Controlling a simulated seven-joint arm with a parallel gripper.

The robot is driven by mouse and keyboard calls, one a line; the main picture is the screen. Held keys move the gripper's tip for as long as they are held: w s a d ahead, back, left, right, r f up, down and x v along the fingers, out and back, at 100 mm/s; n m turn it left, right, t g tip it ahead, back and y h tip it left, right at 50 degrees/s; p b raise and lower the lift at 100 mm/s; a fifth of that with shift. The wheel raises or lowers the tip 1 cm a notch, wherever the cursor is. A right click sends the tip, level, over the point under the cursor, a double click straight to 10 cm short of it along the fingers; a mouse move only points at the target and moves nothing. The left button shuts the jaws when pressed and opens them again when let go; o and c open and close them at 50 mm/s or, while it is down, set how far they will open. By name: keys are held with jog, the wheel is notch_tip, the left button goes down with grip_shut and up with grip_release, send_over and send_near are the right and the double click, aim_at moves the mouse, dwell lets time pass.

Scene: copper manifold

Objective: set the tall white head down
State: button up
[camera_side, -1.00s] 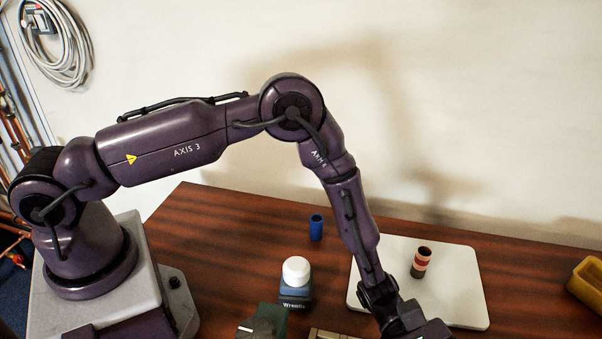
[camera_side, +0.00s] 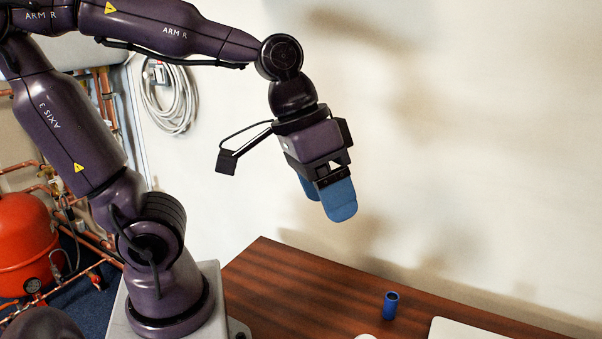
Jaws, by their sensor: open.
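My gripper (camera_side: 326,200) hangs high above the wooden table, in front of the pale wall. Its two blue fingers point down, open, with nothing seen between them. A white rounded top (camera_side: 366,336) just shows at the bottom edge of the picture, well below my gripper; the rest of it is cut off. I cannot tell for sure whether it is the tall white head.
A small blue open-topped tube (camera_side: 391,305) stands upright on the wooden table (camera_side: 290,295). The corner of a white board (camera_side: 455,328) lies to its right. A red tank (camera_side: 22,245) and copper pipes are at the far left. A coiled grey hose (camera_side: 168,100) hangs on the wall.

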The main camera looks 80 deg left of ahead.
jog(key=s+a, duration=0.1)
jog(key=a+t+y, duration=0.1)
jog(key=a, duration=0.1)
jog(key=s+a+r+t+y, duration=0.1)
jog(key=shift+s+a+r+m, duration=0.1)
jog(key=shift+s+a+m, duration=0.15)
jog(key=shift+s+m, duration=0.1)
dwell(0.8)
